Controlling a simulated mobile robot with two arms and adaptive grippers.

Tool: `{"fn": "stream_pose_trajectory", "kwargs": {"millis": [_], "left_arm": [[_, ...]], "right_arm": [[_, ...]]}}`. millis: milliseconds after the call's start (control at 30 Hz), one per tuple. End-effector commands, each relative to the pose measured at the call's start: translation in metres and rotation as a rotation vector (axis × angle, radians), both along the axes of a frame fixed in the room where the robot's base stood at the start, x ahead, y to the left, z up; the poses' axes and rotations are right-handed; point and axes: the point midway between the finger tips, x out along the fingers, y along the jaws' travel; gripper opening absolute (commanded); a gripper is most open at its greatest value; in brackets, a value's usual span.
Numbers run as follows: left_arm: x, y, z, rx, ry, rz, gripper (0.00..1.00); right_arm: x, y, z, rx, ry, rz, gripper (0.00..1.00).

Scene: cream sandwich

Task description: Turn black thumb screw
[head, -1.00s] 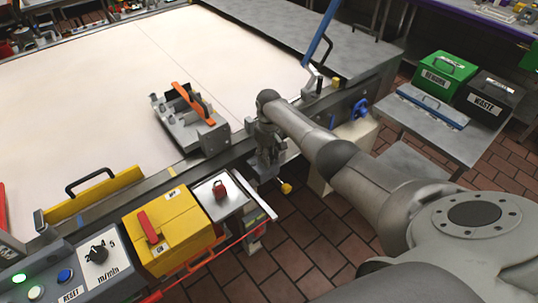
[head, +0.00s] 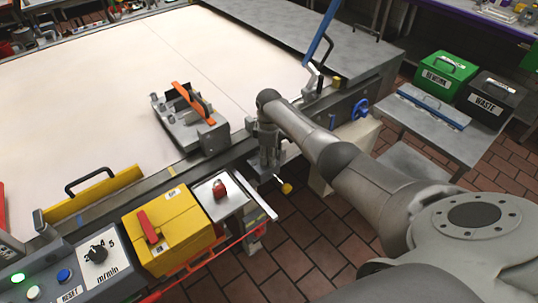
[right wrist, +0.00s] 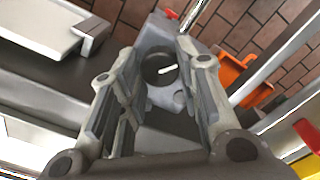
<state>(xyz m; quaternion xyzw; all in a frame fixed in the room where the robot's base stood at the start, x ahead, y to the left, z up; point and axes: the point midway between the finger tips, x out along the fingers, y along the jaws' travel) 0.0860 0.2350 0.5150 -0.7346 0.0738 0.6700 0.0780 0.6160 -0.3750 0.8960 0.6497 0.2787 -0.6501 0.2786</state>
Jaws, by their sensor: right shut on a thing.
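The black thumb screw (right wrist: 154,70) is a dark round knob with a white mark on its face, set in a grey block. In the right wrist view it sits between the tips of my right gripper (right wrist: 160,60), which is shut on it. In the head view my right gripper (head: 268,163) points down at the table's front edge and hides the screw. My left gripper is not in view.
A grey fixture with an orange handle (head: 193,104) stands left of my right gripper. A yellow-tipped lever (head: 286,188) sticks out just below it. The pale belt (head: 120,90) is mostly clear.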

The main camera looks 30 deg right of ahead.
Motion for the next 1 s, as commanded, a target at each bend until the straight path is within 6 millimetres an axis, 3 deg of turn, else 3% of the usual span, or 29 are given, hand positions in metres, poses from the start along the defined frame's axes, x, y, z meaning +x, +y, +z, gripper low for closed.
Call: {"fn": "stream_pose_trajectory", "kwargs": {"millis": [433, 467, 600, 1000], "left_arm": [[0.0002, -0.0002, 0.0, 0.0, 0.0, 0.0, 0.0], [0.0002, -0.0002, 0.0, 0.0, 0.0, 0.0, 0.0], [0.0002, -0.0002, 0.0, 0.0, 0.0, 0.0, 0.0], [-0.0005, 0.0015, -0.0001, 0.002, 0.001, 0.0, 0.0]], "right_arm": [[0.0006, 0.0004, 0.0006, 0.001, -0.002, 0.008, 0.07], [0.0006, 0.0004, 0.0006, 0.001, -0.002, 0.008, 0.34], [0.0006, 0.0004, 0.0005, 0.001, -0.002, 0.008, 0.52], [0.0006, -0.0001, 0.0045, 0.0, -0.001, 0.008, 0.53]]}}
